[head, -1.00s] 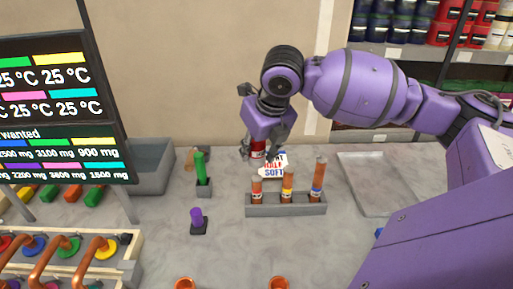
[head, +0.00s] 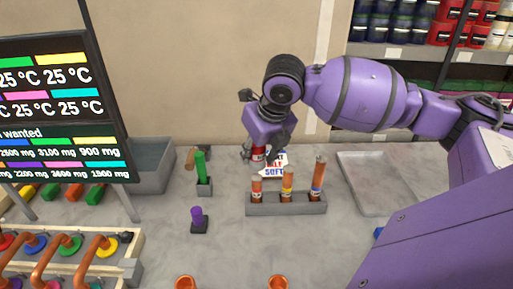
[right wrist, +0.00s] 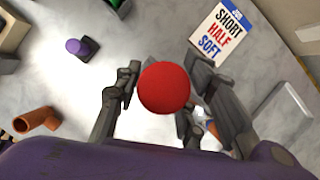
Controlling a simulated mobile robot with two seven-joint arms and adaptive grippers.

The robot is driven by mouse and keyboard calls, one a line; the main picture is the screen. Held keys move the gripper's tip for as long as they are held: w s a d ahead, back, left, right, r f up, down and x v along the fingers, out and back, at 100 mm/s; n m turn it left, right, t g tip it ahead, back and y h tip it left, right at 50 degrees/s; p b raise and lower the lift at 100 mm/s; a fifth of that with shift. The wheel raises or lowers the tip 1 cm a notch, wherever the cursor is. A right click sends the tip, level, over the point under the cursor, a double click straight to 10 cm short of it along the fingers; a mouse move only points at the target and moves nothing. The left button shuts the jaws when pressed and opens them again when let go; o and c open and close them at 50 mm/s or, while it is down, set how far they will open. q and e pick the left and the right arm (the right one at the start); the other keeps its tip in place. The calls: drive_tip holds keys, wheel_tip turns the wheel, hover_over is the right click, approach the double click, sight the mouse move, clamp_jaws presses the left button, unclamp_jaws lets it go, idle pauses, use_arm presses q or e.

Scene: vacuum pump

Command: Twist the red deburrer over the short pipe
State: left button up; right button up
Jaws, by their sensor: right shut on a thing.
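My right gripper (head: 260,157) is shut on the red deburrer (head: 258,152), above the back left of the grey rack (head: 235,208). In the right wrist view the deburrer (right wrist: 163,88) shows as a round red end between the fingers. The rack holds three upright orange-copper pipes. The left one, the short pipe (head: 257,188), stands lowest, just below and in front of the gripper. The deburrer appears apart from it. My left gripper is not in view.
A sign (head: 274,165) reading short, half, soft is behind the rack. A green tool (head: 201,168) and a purple tool (head: 197,217) stand in holders to the left. Two orange pipe ends show at the front edge. A shallow grey tray (head: 375,203) lies to the right.

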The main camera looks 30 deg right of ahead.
sight(254, 176)
drive_tip(key=shift+f, duration=1.1)
drive_tip(key=shift+f+b, duration=0.3)
drive_tip(key=shift+f, duration=1.15)
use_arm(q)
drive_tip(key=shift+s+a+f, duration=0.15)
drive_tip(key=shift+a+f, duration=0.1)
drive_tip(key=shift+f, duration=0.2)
use_arm(e)
drive_tip(key=shift+f, duration=0.95)
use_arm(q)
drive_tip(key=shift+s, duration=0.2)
use_arm(e)
drive_tip(key=shift+r+n+y, duration=0.15)
drive_tip(key=shift+n+y, duration=0.25)
drive_tip(key=shift+n, duration=0.5)
drive_tip(key=shift+n+p, duration=0.35)
drive_tip(key=shift+n, duration=0.35)
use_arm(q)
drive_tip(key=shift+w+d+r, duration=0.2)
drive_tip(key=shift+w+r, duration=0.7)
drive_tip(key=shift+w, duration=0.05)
use_arm(e)
drive_tip(key=shift+f+y, duration=0.2)
drive_tip(key=shift+y, duration=0.1)
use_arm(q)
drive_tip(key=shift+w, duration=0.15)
